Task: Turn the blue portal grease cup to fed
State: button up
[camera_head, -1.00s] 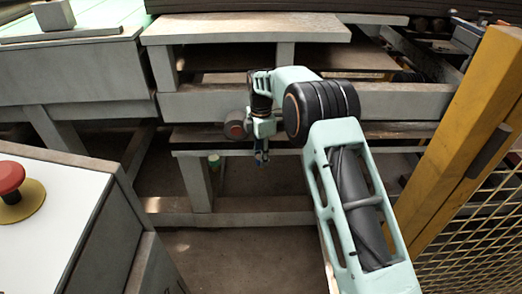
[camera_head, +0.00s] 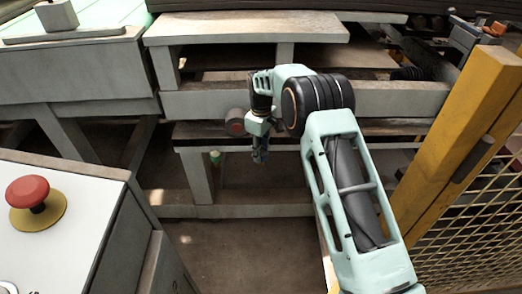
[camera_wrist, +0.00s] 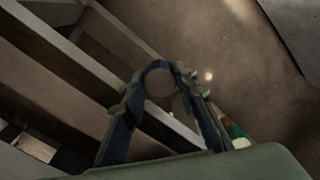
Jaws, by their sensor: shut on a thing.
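My gripper (camera_wrist: 160,84) points down under the grey frame, its two dark-blue fingers around a small round piece with a bluish rim (camera_wrist: 158,65). This piece is between the fingertips and looks like the blue grease cup. Its marking and turned position cannot be read. In the head view my gripper (camera_head: 260,152) hangs below the frame's lower rail, and the cup cannot be made out there. A small green and white fitting (camera_head: 215,157) sits by the frame leg, left of my gripper. A green, white and orange fitting (camera_wrist: 236,134) shows right of the fingers in the wrist view.
The grey frame (camera_head: 300,101) has rails above and behind my gripper. A white-topped cabinet (camera_head: 75,225) with a red button (camera_head: 27,190) stands at the left front. A yellow post (camera_head: 460,130) and mesh fence (camera_head: 465,225) stand close on the right. The floor (camera_head: 250,250) below is clear.

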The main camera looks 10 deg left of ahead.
jog(key=m, duration=0.5)
jog(key=shift+m+p, duration=0.3)
jog(key=shift+p, duration=0.05)
jog(key=m, duration=0.9)
jog(key=shift+m+p, duration=0.3)
jog(key=shift+m, duration=0.1)
jog(key=m, duration=0.4)
jog(key=shift+m, duration=0.4)
jog(key=o, duration=1.1)
jog(key=shift+o, duration=0.2)
